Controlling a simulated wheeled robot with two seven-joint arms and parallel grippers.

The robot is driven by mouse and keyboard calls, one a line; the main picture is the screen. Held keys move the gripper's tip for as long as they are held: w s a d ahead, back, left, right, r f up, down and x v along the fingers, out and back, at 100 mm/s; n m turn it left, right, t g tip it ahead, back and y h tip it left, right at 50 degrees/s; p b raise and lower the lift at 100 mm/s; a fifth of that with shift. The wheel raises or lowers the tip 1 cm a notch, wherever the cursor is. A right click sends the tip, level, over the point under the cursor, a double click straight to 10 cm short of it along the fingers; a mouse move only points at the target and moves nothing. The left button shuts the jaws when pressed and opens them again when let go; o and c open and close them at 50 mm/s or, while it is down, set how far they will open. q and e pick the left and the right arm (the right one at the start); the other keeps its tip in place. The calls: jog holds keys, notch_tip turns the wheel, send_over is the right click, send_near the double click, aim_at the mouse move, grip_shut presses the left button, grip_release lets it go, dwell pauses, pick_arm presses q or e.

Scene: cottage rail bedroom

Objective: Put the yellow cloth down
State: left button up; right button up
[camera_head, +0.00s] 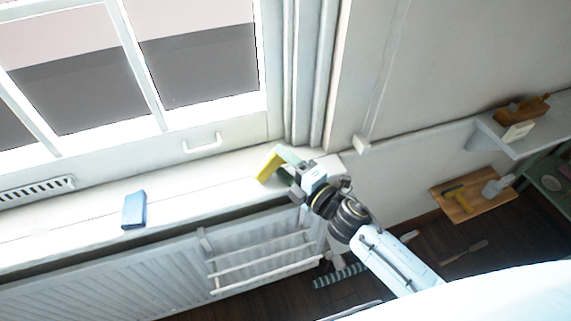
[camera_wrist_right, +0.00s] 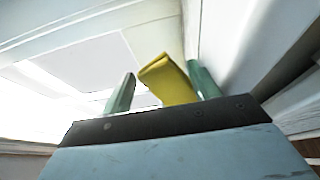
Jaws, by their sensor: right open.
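The yellow cloth (camera_head: 268,166) is a small yellow piece at the right end of the white window sill, by the window frame. My right gripper (camera_head: 284,163) is at the cloth, with its green fingertips around or beside it. The right gripper is open. Whether the cloth's underside touches the sill is hard to tell. My left gripper is not in view.
A blue block-like item (camera_head: 134,210) lies on the window sill (camera_head: 60,222) further left. A white radiator (camera_head: 150,266) with a rail (camera_head: 265,262) is below. A wooden board (camera_head: 472,196) with tools is at the right, near a shelf (camera_head: 520,140). The sill between the blue item and the cloth is clear.

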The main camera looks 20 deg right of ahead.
jog(key=shift+s+f, duration=0.15)
jog(key=shift+f, duration=0.2)
jog(key=shift+r+p, duration=0.6)
jog(key=shift+p, duration=0.05)
jog(key=b+v, duration=0.1)
jog(key=v, duration=1)
jog(key=shift+s+d, duration=0.25)
jog(key=shift+s, duration=0.1)
jog(key=shift+r, duration=0.15)
jog(key=s+d+f+m+g+h, duration=0.2)
jog(key=f+m, duration=0.2)
jog(key=f, duration=0.6)
jog(key=s+d+f+m+g+h, duration=0.2)
jog(key=s+f+m, duration=0.15)
jog(key=f, duration=0.55)
jog(key=s+d+f+m+g+h, duration=0.2)
jog(key=f+m, duration=0.2)
jog(key=f, duration=0.6)
jog(key=s+f+m+g, duration=0.4)
jog(key=s+f, duration=0.4)
jog(key=s, duration=0.4)
jog(key=s+f+m+g+h, duration=0.1)
jog(key=s+f+m+g, duration=0.4)
jog(key=s, duration=0.8)
notch_tip(320, 180, down, 3)
jog(key=shift+f, duration=0.2)
jog(key=shift+s, duration=0.1)
